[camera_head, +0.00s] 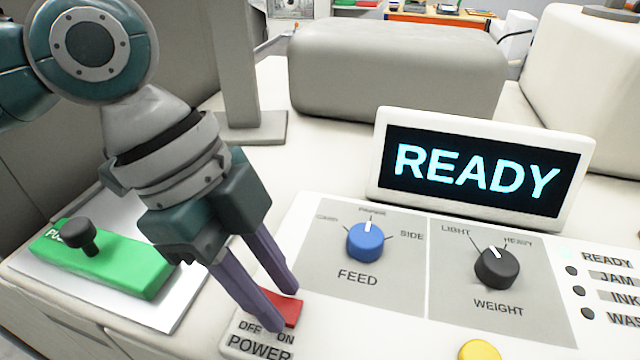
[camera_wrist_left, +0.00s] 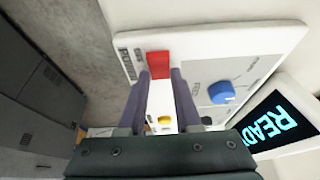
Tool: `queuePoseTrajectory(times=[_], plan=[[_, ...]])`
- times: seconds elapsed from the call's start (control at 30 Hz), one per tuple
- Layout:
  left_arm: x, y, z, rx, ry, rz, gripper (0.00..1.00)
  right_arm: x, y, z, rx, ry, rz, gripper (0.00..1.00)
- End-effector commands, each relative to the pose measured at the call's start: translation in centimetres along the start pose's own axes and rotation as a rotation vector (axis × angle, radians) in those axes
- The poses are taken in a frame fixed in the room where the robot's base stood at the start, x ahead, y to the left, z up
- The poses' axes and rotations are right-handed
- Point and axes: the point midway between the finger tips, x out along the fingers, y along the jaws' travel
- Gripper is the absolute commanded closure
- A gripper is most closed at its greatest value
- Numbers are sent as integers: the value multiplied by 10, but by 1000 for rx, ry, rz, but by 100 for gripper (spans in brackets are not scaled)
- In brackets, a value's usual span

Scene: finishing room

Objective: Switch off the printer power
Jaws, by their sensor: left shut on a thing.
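The red power switch (camera_head: 287,306) sits on the printer panel above the labels OFF, ON and POWER (camera_head: 260,340). My left gripper (camera_head: 277,310) is down at the switch, its two purple fingers on either side of the red rocker and shut on it. In the left wrist view the red switch (camera_wrist_left: 158,64) shows at the fingertips (camera_wrist_left: 160,75). The display (camera_head: 478,170) reads READY in lit cyan letters. My right gripper is not in view.
Right of the switch are a blue FEED knob (camera_head: 365,242), a black WEIGHT knob (camera_head: 497,268) and a yellow button (camera_head: 479,350). A green block with a black knob (camera_head: 110,258) lies at the left. A grey post (camera_head: 233,70) stands behind my gripper.

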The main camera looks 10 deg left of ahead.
Motion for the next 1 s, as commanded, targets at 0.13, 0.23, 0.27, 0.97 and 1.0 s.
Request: queuePoseTrajectory(times=[0.13, 0.23, 0.27, 0.97, 1.0], plan=[[0, 0, 0, 0, 0, 1, 100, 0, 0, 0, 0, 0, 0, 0], [0, 0, 0, 0, 1, 1, 100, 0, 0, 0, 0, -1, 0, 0], [0, 0, 0, 0, 2, 2, 100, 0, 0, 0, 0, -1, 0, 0], [-2, 0, 7, 0, 264, 2, 100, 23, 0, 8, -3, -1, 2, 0], [-2, 0, 7, 0, 264, 2, 64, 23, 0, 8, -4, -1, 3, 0]])
